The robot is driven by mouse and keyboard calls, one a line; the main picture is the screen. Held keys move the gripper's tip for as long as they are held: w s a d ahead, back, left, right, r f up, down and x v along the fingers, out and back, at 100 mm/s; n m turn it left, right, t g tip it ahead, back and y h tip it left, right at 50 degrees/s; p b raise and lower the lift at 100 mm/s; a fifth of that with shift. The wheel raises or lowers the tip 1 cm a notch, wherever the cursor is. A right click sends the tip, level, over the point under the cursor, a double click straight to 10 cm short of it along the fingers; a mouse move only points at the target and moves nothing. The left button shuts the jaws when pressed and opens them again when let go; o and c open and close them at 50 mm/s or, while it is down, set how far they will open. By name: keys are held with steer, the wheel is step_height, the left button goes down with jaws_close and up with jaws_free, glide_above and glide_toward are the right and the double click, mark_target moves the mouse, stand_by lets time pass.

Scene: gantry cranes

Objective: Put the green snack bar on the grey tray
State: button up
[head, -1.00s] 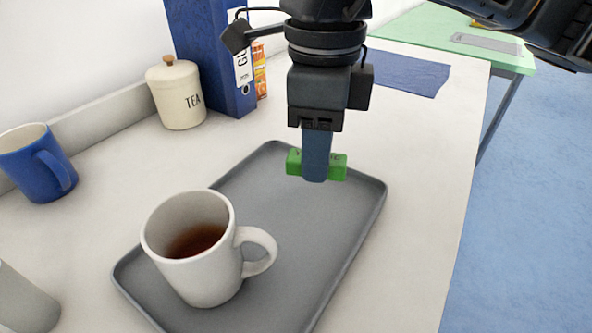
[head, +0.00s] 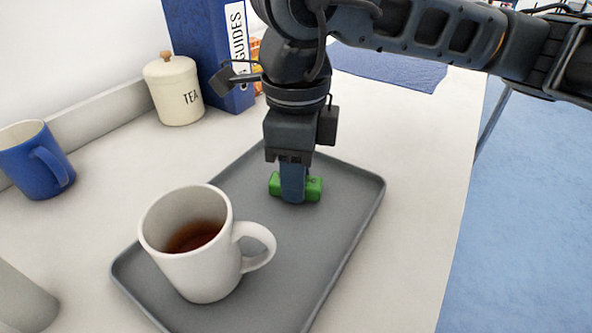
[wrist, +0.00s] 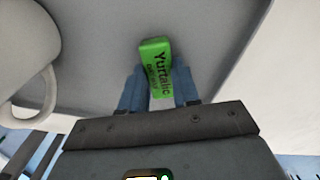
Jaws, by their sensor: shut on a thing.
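The green snack bar (head: 313,188) is between the fingers of my gripper (head: 293,195), which is shut on it. It is over the far part of the grey tray (head: 345,180), low and close to the tray's surface; I cannot tell whether it touches. In the wrist view the bar (wrist: 155,52) shows dark lettering and sticks out beyond the fingertips (wrist: 160,88), with the grey tray (wrist: 210,30) behind it. One finger hides the middle of the bar in the head view.
A white mug of tea (head: 190,265) stands on the near part of the tray. A blue mug (head: 30,165), a cream tea canister (head: 172,92) and a blue binder (head: 205,50) stand to the left. The tray's right half is bare.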

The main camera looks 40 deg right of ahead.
steer(key=shift+f, duration=0.2)
steer(key=o, duration=1)
steer(key=shift+r, duration=0.1)
steer(key=shift+r, duration=0.15)
steer(key=shift+r+p, duration=0.25)
steer(key=shift+p, duration=0.25)
step_height(320, 180, up, 12)
steer(key=shift+f, duration=0.2)
